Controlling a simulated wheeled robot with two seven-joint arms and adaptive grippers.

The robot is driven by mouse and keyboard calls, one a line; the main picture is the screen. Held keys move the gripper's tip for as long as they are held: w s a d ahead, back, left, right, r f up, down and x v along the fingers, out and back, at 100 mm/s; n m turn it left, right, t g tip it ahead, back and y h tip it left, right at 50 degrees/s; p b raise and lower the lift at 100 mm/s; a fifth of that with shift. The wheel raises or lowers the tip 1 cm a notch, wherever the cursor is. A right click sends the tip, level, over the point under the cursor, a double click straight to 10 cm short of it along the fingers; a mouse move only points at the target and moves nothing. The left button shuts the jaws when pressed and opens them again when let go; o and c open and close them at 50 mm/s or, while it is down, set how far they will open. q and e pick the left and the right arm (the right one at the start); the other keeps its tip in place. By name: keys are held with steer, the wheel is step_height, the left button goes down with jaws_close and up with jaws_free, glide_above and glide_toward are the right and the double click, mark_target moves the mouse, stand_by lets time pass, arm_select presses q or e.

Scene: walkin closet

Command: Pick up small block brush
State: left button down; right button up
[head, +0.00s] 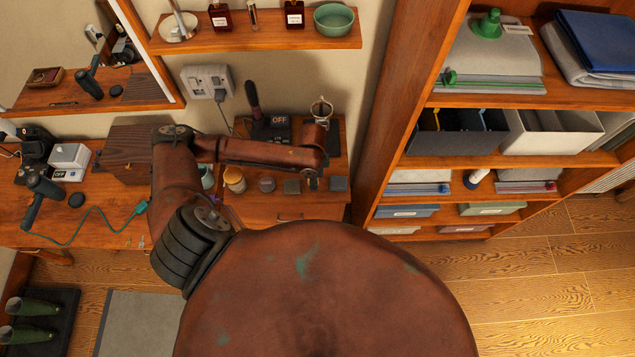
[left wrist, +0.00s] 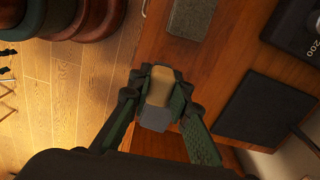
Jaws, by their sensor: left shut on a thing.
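The small block brush has a tan body and a grey end. It shows in the left wrist view (left wrist: 158,88), between the two fingers of my left gripper (left wrist: 160,82). The fingers are shut on its sides. In the head view my left gripper (head: 313,182) is over the front of the wooden desk (head: 270,212), and the brush is mostly hidden there. I cannot tell whether the brush still touches the desk. My right gripper is not in view.
A dark green block (head: 291,187) is left of the gripper and a dark grey block (head: 339,184) right of it. A jar (head: 234,180) stands further left. Dark devices (head: 270,124) stand behind. A tall shelf (head: 385,110) rises at right.

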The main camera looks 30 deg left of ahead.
arm_select(q)
steer(key=s+a+r+p, duration=0.1)
steer(key=s+r, duration=0.6)
steer(key=s, duration=0.4)
steer(key=shift+s+a+r, duration=0.15)
steer(key=shift+s+a, duration=0.1)
steer(key=shift+a, duration=0.15)
steer(key=c, duration=2.3)
jaws_free()
steer(key=shift+c, duration=0.2)
jaws_close()
